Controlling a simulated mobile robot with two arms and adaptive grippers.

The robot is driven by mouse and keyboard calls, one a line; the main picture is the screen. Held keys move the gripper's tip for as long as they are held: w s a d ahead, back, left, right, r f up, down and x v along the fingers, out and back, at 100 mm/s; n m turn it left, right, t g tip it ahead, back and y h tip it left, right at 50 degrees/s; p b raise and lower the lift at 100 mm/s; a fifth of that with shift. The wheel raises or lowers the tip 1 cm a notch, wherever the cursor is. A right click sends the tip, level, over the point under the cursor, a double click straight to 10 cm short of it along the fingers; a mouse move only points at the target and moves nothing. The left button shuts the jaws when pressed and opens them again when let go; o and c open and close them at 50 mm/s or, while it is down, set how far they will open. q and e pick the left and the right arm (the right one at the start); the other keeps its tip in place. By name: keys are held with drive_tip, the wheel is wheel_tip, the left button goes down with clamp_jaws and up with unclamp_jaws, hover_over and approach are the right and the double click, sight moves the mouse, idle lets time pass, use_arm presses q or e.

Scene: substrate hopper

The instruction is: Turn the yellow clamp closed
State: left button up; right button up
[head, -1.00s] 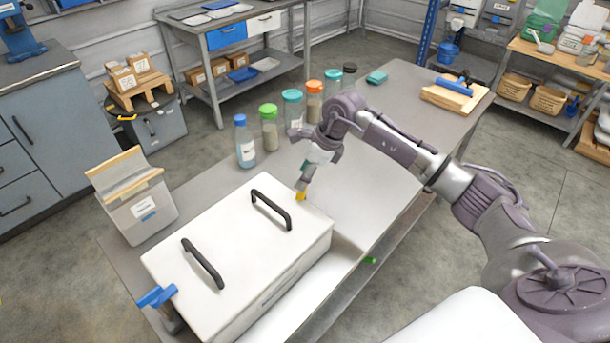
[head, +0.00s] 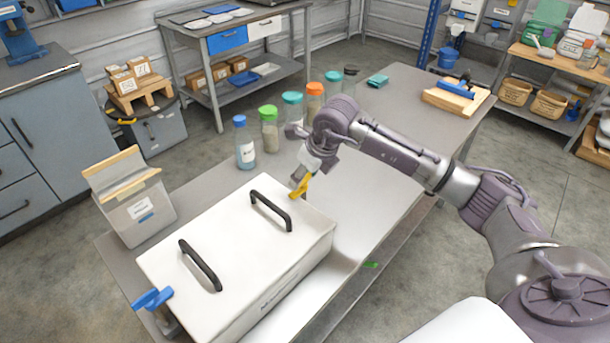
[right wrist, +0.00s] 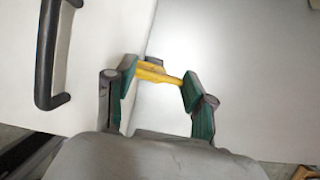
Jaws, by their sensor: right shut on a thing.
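The yellow clamp (head: 301,187) is at the far right edge of the white hopper box (head: 225,240), near one of its black handles. My right gripper (head: 300,178) is at the clamp and partly hides it. In the right wrist view the yellow clamp (right wrist: 155,73) lies between the two green-padded fingers of my right gripper (right wrist: 158,82), which is shut on it. The white lid edge is just left of it in that view. A blue clamp (head: 153,299) is at the box's near left end. My left gripper is not in view.
A row of capped jars (head: 269,128) stands behind the box, close to my right arm. The grey table (head: 395,120) is mostly clear toward the back right, where a wooden board (head: 456,97) lies.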

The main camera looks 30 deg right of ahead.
idle(0.3)
drive_tip(key=o, duration=1.2)
drive_tip(key=shift+c, duration=0.2)
drive_tip(key=shift+r, duration=0.25)
drive_tip(key=v, duration=1.1)
drive_tip(key=shift+s+r, duration=0.2)
drive_tip(key=shift+d, duration=0.1)
